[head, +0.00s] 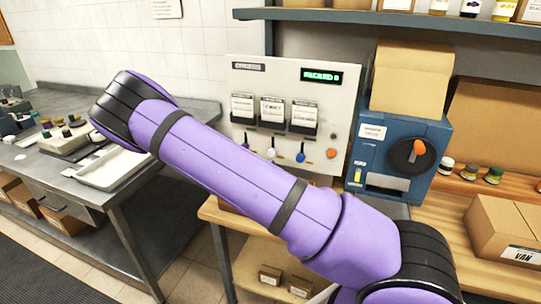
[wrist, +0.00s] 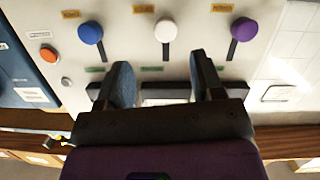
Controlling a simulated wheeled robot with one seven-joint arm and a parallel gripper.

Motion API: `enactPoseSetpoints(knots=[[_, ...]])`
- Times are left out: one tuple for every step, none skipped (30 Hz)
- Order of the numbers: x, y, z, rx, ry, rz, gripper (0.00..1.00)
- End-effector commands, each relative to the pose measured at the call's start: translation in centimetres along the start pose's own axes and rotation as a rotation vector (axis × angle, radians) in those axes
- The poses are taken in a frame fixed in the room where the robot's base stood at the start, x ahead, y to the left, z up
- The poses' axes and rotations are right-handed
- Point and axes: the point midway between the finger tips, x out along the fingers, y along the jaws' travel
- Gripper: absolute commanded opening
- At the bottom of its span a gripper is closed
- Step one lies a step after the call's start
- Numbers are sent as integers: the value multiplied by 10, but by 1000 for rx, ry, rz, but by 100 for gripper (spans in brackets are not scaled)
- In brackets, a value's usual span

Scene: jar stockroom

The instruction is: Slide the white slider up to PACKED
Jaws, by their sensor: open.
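The white slider (wrist: 166,30) is a round white knob on a short black slot in the pale wall panel (head: 292,75). In the wrist view, turned over relative to the head view, the knob sits at the slot's orange-label end, away from the green label (wrist: 152,69). The white slider also shows low on the panel in the head view (head: 271,152). My gripper (wrist: 163,72) is open and empty. Its fingers are spread either side of the slot's line, with the white knob beyond the fingertips, apparently untouched. In the head view my gripper is hidden.
A blue knob (wrist: 90,32) and a purple knob (wrist: 244,28) flank the white one. An orange button (wrist: 48,53) lies beyond the blue knob. A blue machine (head: 398,160) stands right of the panel. Dark holders with cards (head: 272,110) project above the knobs.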

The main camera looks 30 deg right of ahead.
Motion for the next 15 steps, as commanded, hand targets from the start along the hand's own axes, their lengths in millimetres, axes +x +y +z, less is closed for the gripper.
enactPoseSetpoints(knots=[[2, 0, 3, -17, 43, 6, 61], [4, 0, 4, -25, 68, 10, 61], [4, 0, 5, -32, 100, 13, 61], [4, -1, 6, -37, 122, 14, 61], [4, -2, 7, -41, 143, 15, 61], [3, -3, 8, -44, 168, 16, 61], [3, -4, 10, -47, 185, 15, 61], [2, -6, 11, -47, 201, 15, 61], [1, -6, 13, -48, 217, 15, 61], [0, -7, 14, -49, 227, 15, 61], [0, -7, 14, -49, 236, 15, 61], [-1, -8, 15, -49, 245, 15, 61], [-1, -8, 15, -49, 249, 15, 61], [0, -8, 15, -49, 252, 15, 61], [1, -8, 15, -49, 255, 15, 61]])
